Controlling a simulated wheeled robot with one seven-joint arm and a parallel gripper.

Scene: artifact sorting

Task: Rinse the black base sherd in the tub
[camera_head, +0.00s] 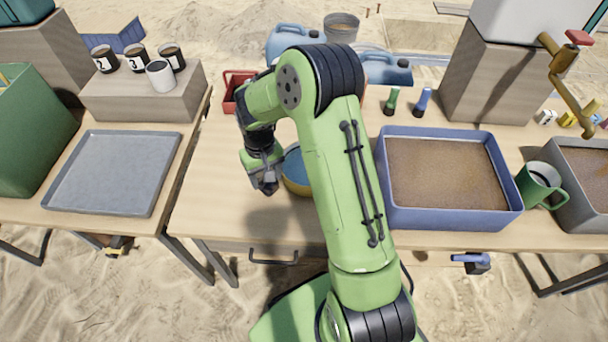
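A round ochre tub (294,186) with a blue inside stands on the middle table, partly hidden behind my arm. My gripper (266,187) points down just left of the tub, above the table top.
A blue-rimmed tray of brown soil (382,200) lies right of my arm, with a green mug (538,187) beyond it. A red bin (233,88) stands behind my gripper. An empty grey tray (112,172) lies left. The table's front left is clear.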

